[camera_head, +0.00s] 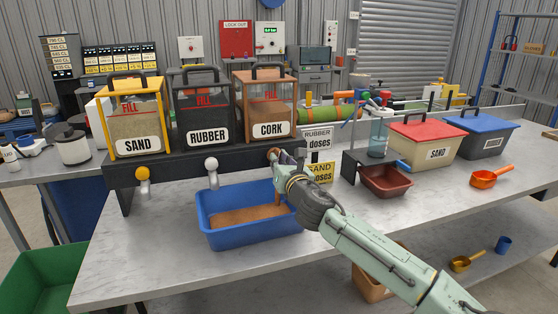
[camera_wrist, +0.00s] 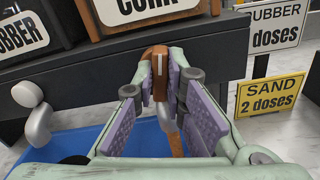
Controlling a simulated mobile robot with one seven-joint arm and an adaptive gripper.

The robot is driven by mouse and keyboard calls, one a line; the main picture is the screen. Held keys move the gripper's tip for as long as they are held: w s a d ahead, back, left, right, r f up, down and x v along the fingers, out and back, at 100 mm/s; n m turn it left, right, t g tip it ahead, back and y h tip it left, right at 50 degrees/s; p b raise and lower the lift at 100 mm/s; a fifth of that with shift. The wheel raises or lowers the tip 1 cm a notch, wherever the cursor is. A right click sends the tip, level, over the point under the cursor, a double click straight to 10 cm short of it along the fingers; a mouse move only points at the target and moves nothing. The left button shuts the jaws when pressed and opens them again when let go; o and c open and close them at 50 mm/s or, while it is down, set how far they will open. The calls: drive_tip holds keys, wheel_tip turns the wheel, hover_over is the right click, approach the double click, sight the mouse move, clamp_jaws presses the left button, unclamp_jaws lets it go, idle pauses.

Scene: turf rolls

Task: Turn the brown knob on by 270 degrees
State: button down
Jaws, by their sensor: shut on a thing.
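The brown knob (camera_wrist: 158,60) sits on the front of the dark dispenser stand under the CORK bin (camera_head: 266,105). It has a pale stripe on its face in the wrist view. My gripper (camera_head: 277,158) is at the knob, with its purple-padded fingers (camera_wrist: 160,88) on either side of it and closed on it. The fingers hide part of the knob. The blue tub (camera_head: 222,240) below holds brown granular material. In the wrist view an orange-brown strip (camera_wrist: 176,145) shows below the fingers; I cannot tell whether it is falling material.
A yellow knob (camera_head: 142,174) under the SAND bin and a white knob (camera_head: 211,164) under the RUBBER bin are to the left. Dose signs (camera_wrist: 270,94) stand close on the right. A dark red tray (camera_head: 386,180) and lidded boxes are farther right. The front tabletop is clear.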

drive_tip(key=shift+f+m, duration=0.1)
drive_tip(key=shift+m, duration=0.5)
drive_tip(key=c, duration=1.6)
unclamp_jaws()
drive_tip(key=shift+c, duration=0.2)
drive_tip(key=v, duration=1.2)
